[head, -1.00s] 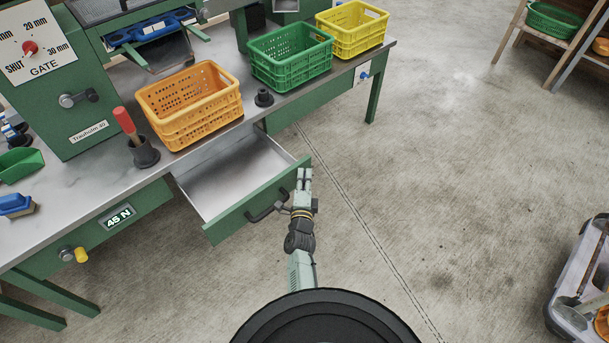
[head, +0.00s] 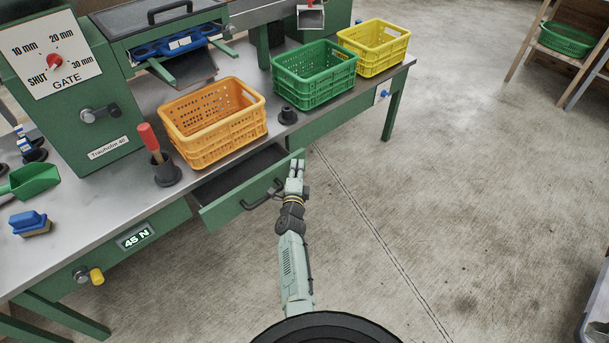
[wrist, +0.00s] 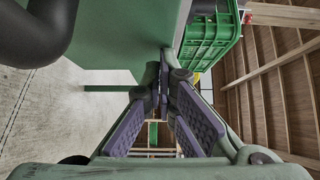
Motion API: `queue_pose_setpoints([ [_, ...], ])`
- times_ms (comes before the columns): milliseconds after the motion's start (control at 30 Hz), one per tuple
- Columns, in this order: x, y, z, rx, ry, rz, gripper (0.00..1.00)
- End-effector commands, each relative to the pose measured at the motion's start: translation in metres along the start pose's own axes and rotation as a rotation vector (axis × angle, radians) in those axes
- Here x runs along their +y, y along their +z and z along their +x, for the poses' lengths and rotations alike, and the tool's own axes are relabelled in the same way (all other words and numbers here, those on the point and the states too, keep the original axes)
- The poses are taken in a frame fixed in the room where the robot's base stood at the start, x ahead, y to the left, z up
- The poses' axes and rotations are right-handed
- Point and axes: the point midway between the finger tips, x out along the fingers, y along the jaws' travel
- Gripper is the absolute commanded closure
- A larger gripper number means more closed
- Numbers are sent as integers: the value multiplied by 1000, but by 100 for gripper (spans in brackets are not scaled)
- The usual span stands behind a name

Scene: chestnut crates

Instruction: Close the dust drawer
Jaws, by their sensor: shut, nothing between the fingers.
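The dust drawer (head: 250,192) is a green-fronted metal drawer under the bench top, below the orange crate. It stands partly open, and a dark strip of its inside shows behind the front. A black bar handle (head: 262,196) is on its front; a dark curved part of it also shows in the wrist view (wrist: 35,30). My gripper (head: 296,168) is shut and empty. Its fingertips are at the right end of the drawer front, to the right of the handle. In the wrist view the fingertips (wrist: 163,80) are close against the green front (wrist: 125,30); exact contact is hard to tell.
On the bench (head: 90,225) stand an orange crate (head: 215,125), a green crate (head: 315,75) and a yellow crate (head: 374,46). A red-handled tool in a dark cup (head: 166,173) stands near the front edge. The concrete floor (head: 440,180) to the right is clear.

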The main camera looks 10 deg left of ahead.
Motion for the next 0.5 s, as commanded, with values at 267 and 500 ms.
queue_pose_setpoints([
  [267,2,27,27,0,1,1,100],
  [500,1,34,34,0,1,0,100],
])
